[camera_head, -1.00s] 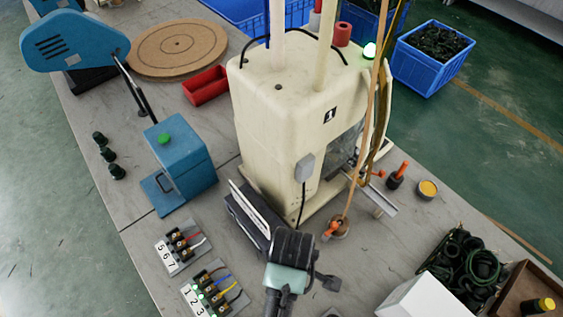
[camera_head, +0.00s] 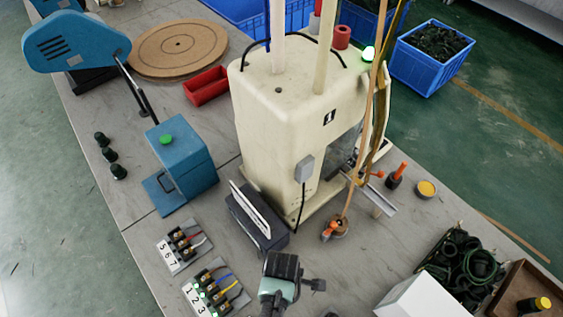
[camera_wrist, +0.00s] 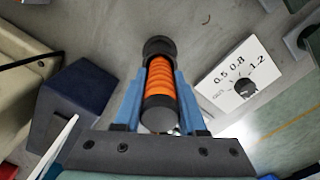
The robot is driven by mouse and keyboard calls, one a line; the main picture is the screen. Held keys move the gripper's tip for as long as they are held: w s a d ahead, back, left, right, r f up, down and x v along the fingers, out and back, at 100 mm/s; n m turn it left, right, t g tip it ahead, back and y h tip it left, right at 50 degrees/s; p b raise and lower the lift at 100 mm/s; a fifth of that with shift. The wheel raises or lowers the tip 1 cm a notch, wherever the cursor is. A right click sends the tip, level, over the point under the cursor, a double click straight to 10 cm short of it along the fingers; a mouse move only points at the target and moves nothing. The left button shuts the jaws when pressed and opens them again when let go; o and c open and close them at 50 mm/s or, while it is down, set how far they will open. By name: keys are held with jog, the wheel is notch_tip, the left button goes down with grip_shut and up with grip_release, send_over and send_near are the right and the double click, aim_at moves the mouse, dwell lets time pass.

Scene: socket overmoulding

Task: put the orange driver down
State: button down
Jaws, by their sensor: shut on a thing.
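The orange driver (camera_wrist: 161,78) has a ridged orange handle with dark ends. In the wrist view it lies between the two blue fingers of my gripper (camera_wrist: 160,88), which is shut on it. Its far dark end points toward the grey bench top (camera_wrist: 110,18). I cannot tell whether it touches the bench. In the head view my wrist (camera_head: 280,280) is at the bottom middle, in front of the dark box, and the held driver cannot be made out.
A dark blue box (camera_wrist: 72,105) is left of my gripper; a white dial plate (camera_wrist: 238,75) is right. The cream machine (camera_head: 290,120) stands behind. Numbered terminal blocks (camera_head: 215,287) are to the left. Another orange-handled tool (camera_head: 398,172) and a tray of black parts (camera_head: 465,262) are right.

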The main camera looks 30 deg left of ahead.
jog(key=shift+f, duration=0.15)
jog(key=shift+f, duration=0.2)
jog(key=shift+c, duration=2.4)
grip_release()
jog(key=shift+r, duration=0.1)
notch_tip(320, 180, up, 12)
jog(key=shift+r, duration=0.1)
